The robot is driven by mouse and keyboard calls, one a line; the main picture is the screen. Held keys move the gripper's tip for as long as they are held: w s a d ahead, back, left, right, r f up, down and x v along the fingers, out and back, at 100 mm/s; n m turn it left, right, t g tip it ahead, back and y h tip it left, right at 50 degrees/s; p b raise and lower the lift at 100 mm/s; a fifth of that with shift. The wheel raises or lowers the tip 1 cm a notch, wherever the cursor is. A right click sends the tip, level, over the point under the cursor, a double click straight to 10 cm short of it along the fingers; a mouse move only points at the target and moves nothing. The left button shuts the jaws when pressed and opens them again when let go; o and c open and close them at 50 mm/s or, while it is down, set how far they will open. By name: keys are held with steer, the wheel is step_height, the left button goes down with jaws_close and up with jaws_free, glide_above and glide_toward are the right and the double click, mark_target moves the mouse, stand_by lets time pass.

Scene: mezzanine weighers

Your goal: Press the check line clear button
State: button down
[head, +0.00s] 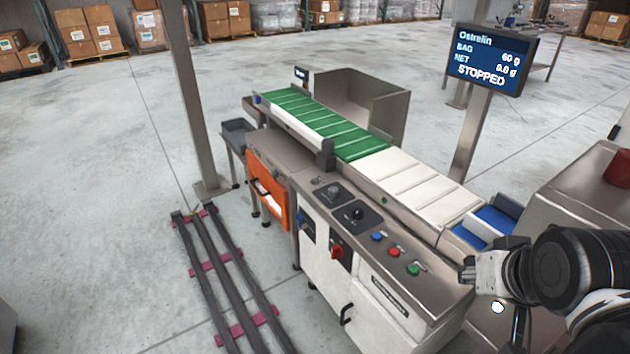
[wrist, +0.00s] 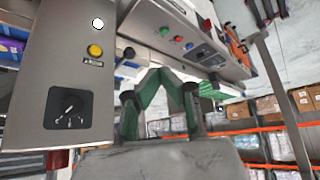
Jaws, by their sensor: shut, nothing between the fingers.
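My gripper (head: 484,271) is at the right of the head view, beside the right end of the weigher. In the wrist view its fingers (wrist: 162,76) come together, shut and empty. A blue button (head: 377,237), a red button (head: 394,251) and a green button (head: 413,269) sit in a row on the weigher's steel top, left of my gripper. They also show small in the wrist view. That view has a yellow button (wrist: 95,50) with a small label on a grey panel. A round white spot (wrist: 98,23) is above it. No label reads clearly, so I cannot tell which button is the line clear one.
The screen (head: 490,58) reads STOPPED. A black dial (head: 358,213) and a red rotary switch (head: 337,252) are on the weigher. The green belt (head: 320,120) and white belt (head: 420,180) run behind the buttons. A steel cabinet (head: 590,200) stands at right.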

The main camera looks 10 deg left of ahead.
steer(key=w+a+r+y, duration=0.1)
steer(key=w+a+r, duration=0.25)
steer(key=w, duration=0.45)
steer(key=w+a+r+y, duration=0.15)
steer(key=w+r, duration=0.25)
steer(key=w, duration=0.4)
steer(key=g+y, duration=0.1)
steer(key=y, duration=0.3)
glide_above(316, 180)
step_height(316, 180, down, 23)
steer(key=shift+p, duration=0.45)
steer(key=shift+f, duration=0.1)
steer(key=shift+f+b, duration=1.9)
steer(key=shift+f, duration=2.35)
